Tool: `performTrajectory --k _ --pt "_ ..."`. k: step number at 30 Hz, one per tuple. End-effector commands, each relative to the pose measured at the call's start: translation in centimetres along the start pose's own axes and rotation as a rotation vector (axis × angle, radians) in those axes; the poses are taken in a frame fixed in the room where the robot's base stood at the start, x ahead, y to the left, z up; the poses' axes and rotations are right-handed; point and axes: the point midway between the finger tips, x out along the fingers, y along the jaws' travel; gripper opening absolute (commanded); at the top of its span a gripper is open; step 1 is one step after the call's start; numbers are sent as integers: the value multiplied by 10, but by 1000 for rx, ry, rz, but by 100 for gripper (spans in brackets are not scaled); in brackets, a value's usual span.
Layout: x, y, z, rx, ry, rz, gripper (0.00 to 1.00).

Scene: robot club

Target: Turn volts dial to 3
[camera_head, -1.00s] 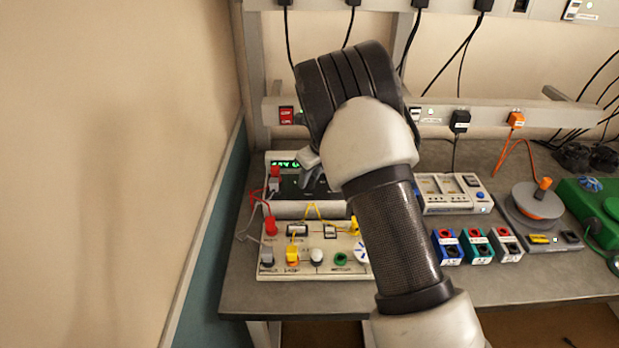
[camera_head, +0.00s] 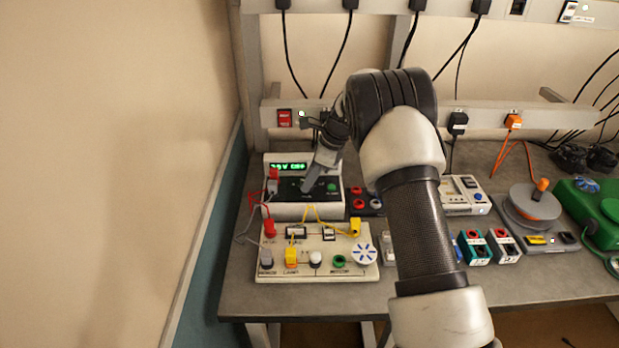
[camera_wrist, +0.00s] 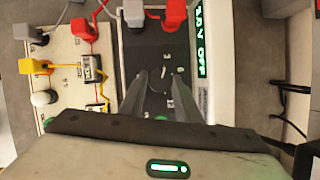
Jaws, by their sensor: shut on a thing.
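The power supply (camera_head: 293,210) is a pale box with a dark front panel and a green lit display (camera_head: 287,166) reading a volts value and OFF. It stands at the left of the bench. My gripper (camera_head: 306,188) reaches down onto its dark panel, shut on the volts dial. In the wrist view my gripper's grey fingers (camera_wrist: 157,78) meet over the panel, with small white scale numbers around them, a 3 among them. The fingers mostly hide the dial, so I cannot read its setting.
A pale circuit board (camera_head: 318,270) with coloured plugs, a lamp-like white knob and a blue-marked wheel (camera_head: 364,254) lies in front. Red and yellow leads run close by on the left. Coloured blocks (camera_head: 474,247) stand to the right.

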Motion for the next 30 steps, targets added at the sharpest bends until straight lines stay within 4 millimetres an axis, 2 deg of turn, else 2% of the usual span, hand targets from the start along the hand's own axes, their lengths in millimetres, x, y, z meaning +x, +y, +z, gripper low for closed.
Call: performTrajectory --k 15,16,19,30 --pt "0 -1 0 -24 -1 6 8" --pt "0 -1 0 -24 -1 6 32" --pt "0 -1 0 -23 -1 6 48" --pt "-5 -1 0 -22 -1 6 48"
